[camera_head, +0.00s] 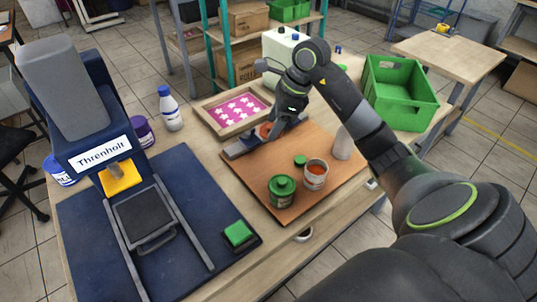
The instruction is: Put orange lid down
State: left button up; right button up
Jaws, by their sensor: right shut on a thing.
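My right arm reaches in from the right, and its gripper (262,138) is low over the back left part of the brown board (243,178). It is shut on the orange lid (266,130), which is partly hidden by the gripper. I cannot tell whether the lid touches the board. An open jar with orange contents (316,174) stands on the board, to the right and nearer the front. My left gripper is not in view.
A green jar (282,190), a small green lid (300,160) and a pale cylinder (342,142) are on the board. A framed pink star screen (213,126) lies behind. A dark blue press (90,135) is left; a green crate (398,92) is right.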

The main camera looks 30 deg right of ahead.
aim_at(270, 158)
jog(key=f, duration=0.5)
jog(key=shift+s+d, duration=0.1)
jog(key=shift+d, duration=0.15)
notch_tip(270, 158, down, 5)
jog(key=shift+a+r+p, duration=0.1)
jog(key=shift+p, duration=0.4)
jog(key=o, duration=0.5)
jog(key=shift+c, duration=0.2)
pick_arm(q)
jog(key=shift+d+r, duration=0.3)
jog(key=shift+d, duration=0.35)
pick_arm(e)
jog(key=o, duration=0.5)
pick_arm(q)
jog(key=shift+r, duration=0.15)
pick_arm(e)
jog(key=shift+r, duration=0.3)
pick_arm(q)
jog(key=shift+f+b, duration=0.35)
jog(key=shift+b, duration=0.05)
pick_arm(e)
jog(key=v, duration=1.1)
jog(key=shift+s+d+r, duration=0.1)
jog(key=shift+d+r, duration=0.1)
jog(key=shift+d, duration=0.05)
